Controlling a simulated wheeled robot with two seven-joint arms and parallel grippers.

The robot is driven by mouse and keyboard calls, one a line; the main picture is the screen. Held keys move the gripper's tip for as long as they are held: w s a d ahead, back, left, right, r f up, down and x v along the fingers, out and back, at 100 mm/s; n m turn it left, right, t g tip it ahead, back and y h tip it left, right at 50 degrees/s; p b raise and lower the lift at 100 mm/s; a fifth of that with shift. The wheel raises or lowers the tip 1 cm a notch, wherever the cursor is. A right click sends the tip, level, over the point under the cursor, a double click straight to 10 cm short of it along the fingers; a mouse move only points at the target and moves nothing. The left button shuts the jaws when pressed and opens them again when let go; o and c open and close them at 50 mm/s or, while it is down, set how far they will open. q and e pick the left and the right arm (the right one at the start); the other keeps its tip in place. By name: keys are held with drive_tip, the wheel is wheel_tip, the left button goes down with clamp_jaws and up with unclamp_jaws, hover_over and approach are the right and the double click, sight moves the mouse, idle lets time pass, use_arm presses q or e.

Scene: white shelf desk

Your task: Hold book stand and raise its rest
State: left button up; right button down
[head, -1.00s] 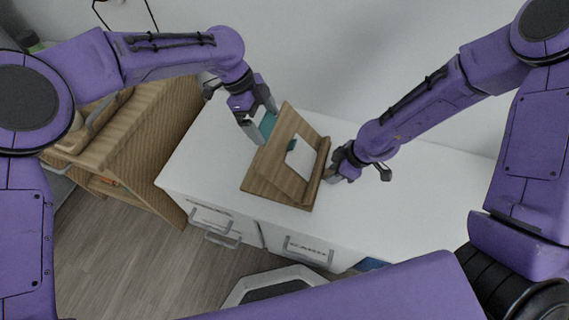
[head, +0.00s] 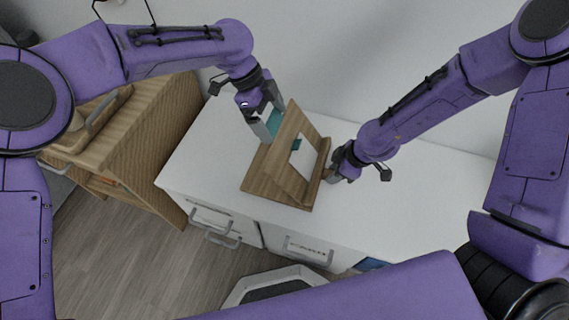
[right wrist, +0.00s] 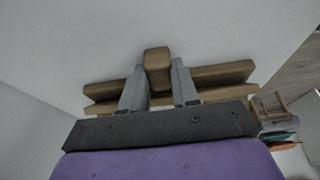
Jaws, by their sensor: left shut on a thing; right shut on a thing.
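The wooden book stand (head: 262,178) sits on the white desk in the head view. Its rest (head: 288,130) is tilted up from the base and bears a white sheet with a teal patch. My left gripper (head: 270,126) is at the rest's upper left edge, shut on it; a teal surface shows between its fingers. My right gripper (head: 332,172) is shut on the stand's right end. In the right wrist view, a wooden block of the book stand (right wrist: 157,58) is between the right gripper's fingers (right wrist: 160,82). The fingertips' contact is partly hidden in the head view.
The white desk (head: 430,200) is clear to the right of the stand. Drawers with handles (head: 308,252) are on the desk's front. A pale wall rises behind.

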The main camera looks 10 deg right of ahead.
use_arm(q)
drive_tip(key=shift+s+d+r, duration=0.55)
drive_tip(key=shift+d+r, duration=0.1)
drive_tip(key=shift+d, duration=0.25)
drive_tip(key=o, duration=0.6)
drive_tip(key=shift+o, duration=0.2)
drive_tip(key=shift+a, duration=0.1)
drive_tip(key=shift+w+a+r, duration=0.15)
drive_tip(key=shift+w+r, duration=0.05)
drive_tip(key=shift+r, duration=0.25)
drive_tip(key=shift+v, duration=3)
drive_tip(key=shift+r, duration=0.1)
